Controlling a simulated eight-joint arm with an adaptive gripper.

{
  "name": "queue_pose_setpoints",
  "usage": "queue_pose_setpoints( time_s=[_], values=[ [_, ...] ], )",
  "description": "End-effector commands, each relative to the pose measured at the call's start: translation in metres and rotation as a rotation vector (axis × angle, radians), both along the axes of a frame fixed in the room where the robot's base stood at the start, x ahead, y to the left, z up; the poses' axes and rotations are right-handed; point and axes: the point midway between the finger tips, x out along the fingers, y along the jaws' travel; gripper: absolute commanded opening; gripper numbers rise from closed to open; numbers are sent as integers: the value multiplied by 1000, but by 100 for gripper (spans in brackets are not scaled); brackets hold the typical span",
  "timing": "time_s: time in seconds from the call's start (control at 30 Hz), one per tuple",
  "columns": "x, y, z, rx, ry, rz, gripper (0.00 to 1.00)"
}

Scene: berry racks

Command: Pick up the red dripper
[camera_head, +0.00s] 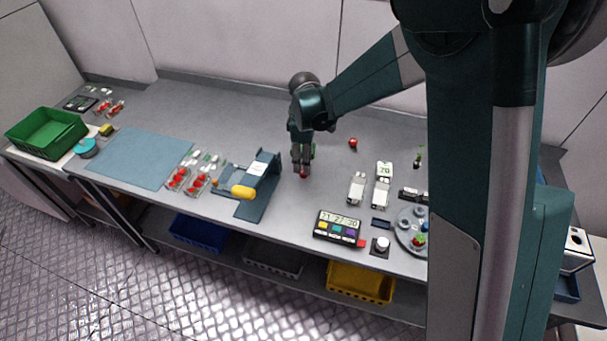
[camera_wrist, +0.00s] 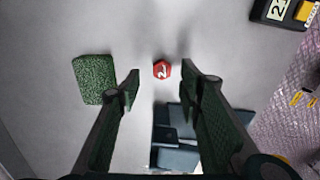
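A small red piece with a white mark like a "2" (camera_wrist: 162,69) lies on the grey bench in the wrist view. It looks like the red dripper, but its shape is too small to be sure. It shows as a red spot (camera_head: 303,175) just under my fingertips in the head view. My gripper (camera_head: 302,170) points down over it, close to the bench. In the wrist view my gripper (camera_wrist: 160,78) has its fingers spread, with the red piece between and slightly beyond the tips. Nothing is held. Another small red round thing (camera_head: 353,143) lies farther back to the right.
A green textured block (camera_wrist: 95,79) lies beside the left finger. A dark blue stand (camera_head: 258,185) with a yellow roll is left of my gripper. White packs (camera_head: 357,188) and a timer (camera_head: 340,228) are to the right.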

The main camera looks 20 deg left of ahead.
Motion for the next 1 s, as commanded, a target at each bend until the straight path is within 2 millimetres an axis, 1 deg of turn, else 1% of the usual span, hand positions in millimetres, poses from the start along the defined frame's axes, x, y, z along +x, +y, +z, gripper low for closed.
queue_pose_setpoints(
  time_s=[0.2, 0.33, 0.47, 0.7, 0.8, 1.0],
  values=[
    [0, 0, 0, 0, 0, 0, 36],
    [-1, 0, -3, 0, 0, 0, 36],
    [-2, 1, -13, 0, 0, 0, 36],
    [-4, 2, -39, 0, 0, 0, 36],
    [-4, 1, -47, 0, 0, 0, 36],
    [-4, 2, -52, 0, 0, 0, 36]
  ],
)
